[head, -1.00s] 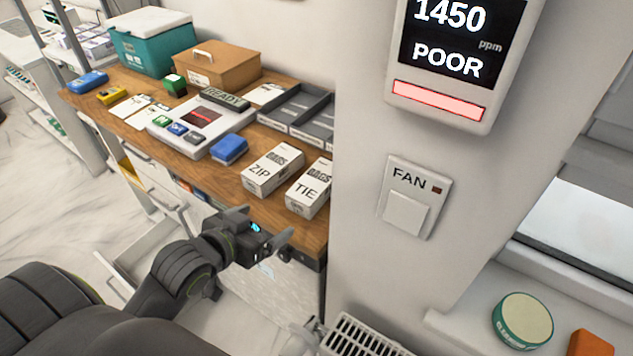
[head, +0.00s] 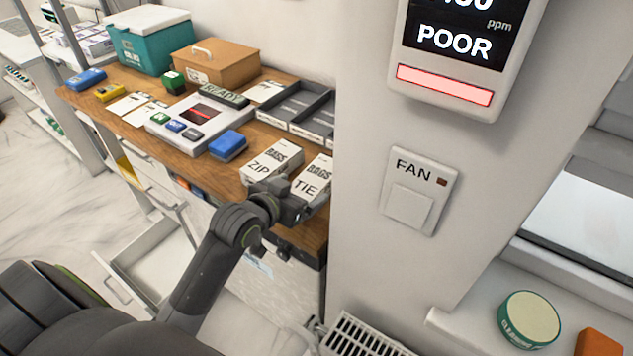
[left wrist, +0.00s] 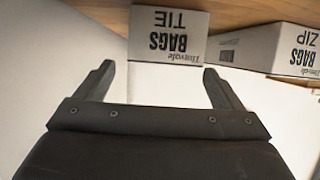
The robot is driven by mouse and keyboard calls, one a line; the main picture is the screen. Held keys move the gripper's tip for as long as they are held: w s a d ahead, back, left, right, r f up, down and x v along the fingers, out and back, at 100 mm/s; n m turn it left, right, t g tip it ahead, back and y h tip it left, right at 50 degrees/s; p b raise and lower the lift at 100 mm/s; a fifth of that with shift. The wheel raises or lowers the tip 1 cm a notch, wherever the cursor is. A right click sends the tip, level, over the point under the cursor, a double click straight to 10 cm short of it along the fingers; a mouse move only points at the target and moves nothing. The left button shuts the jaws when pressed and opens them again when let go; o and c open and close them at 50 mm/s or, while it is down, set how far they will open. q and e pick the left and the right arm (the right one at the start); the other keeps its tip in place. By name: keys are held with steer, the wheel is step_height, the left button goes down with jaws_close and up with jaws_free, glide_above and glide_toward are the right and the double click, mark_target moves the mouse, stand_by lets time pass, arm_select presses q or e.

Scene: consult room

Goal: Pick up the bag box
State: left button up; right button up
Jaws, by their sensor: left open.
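Two white bag boxes stand at the right end of the wooden counter. The ZIP box (head: 270,160) is on the left and the TIE box (head: 316,173) on the right, by the wall. My left gripper (head: 290,198) is at the counter's front edge, overlapping the lower front of the boxes in the head view. In the left wrist view the open, empty fingers (left wrist: 158,70) point at the TIE box (left wrist: 169,35), which lies straight ahead between them. The ZIP box (left wrist: 270,50) is to the right there. My right gripper is not in view.
A blue box (head: 228,146), a grey device (head: 198,122) and a divided grey tray (head: 300,108) are on the counter (head: 170,138) near the boxes. The wall with the fan switch (head: 418,190) closes off the right side. An open drawer (head: 150,255) sticks out below.

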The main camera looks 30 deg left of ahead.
mark_target(309, 183)
arm_select(q)
steer(key=shift+p+x, duration=0.45)
steer(key=shift+x, duration=2.2)
steer(key=shift+a, duration=0.2)
steer(key=shift+c, duration=0.4)
steer(key=c, duration=1.1)
